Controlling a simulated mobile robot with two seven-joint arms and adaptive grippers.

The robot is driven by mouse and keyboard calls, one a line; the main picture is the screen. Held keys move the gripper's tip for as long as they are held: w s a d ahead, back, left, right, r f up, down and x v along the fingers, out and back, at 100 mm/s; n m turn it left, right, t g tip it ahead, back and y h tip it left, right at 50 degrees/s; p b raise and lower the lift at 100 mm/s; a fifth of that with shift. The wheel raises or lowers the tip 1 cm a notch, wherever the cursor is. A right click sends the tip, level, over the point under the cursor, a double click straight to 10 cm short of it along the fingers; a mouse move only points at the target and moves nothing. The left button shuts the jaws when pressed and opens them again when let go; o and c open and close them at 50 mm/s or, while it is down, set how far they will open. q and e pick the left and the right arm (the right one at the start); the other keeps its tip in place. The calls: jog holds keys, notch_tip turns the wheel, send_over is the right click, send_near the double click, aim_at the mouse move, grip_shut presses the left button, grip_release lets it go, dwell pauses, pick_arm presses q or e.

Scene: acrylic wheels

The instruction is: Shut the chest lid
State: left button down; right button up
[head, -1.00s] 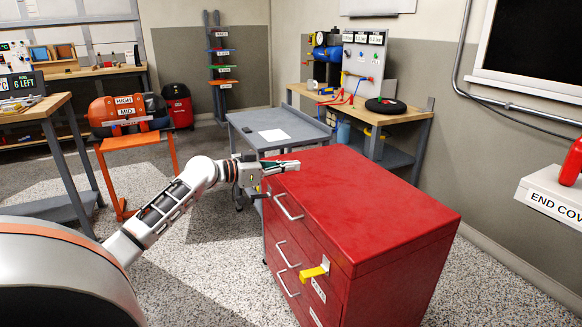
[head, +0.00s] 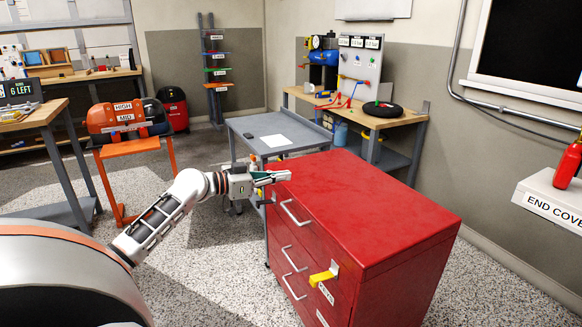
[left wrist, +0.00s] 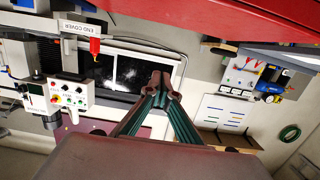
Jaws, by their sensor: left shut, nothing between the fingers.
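The red chest (head: 345,245) stands in front of me, with drawers on its front. Its lid (head: 360,195) looks flat and down on the body; I see no clear gap along its edge. A yellow latch (head: 322,275) sticks out from the front near the right corner. My left gripper (head: 284,176) is shut and empty at the lid's far left corner; I cannot tell whether it touches. In the left wrist view its fingertips (left wrist: 165,80) are together, and a red surface of the chest fills the top right. My right gripper is not in view.
A grey cart (head: 255,130) stands just behind the chest. A wooden workbench (head: 400,122) with a black wheel (head: 382,109) is against the back wall. An orange stand (head: 130,150) is at the left. A white END COVER shelf (head: 550,198) is at the right. Speckled floor is free left of the chest.

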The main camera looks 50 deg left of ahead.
pick_arm(q)
jog(key=shift+s+a+f, duration=0.2)
jog(key=shift+s+f, duration=0.1)
jog(key=shift+s, duration=0.3)
jog(key=shift+s+a+f, duration=0.15)
jog(key=shift+s+f, duration=0.15)
jog(key=shift+s, duration=0.25)
jog(key=shift+s+a+f, duration=0.2)
jog(key=shift+s+f, duration=0.1)
jog(key=shift+s, duration=0.3)
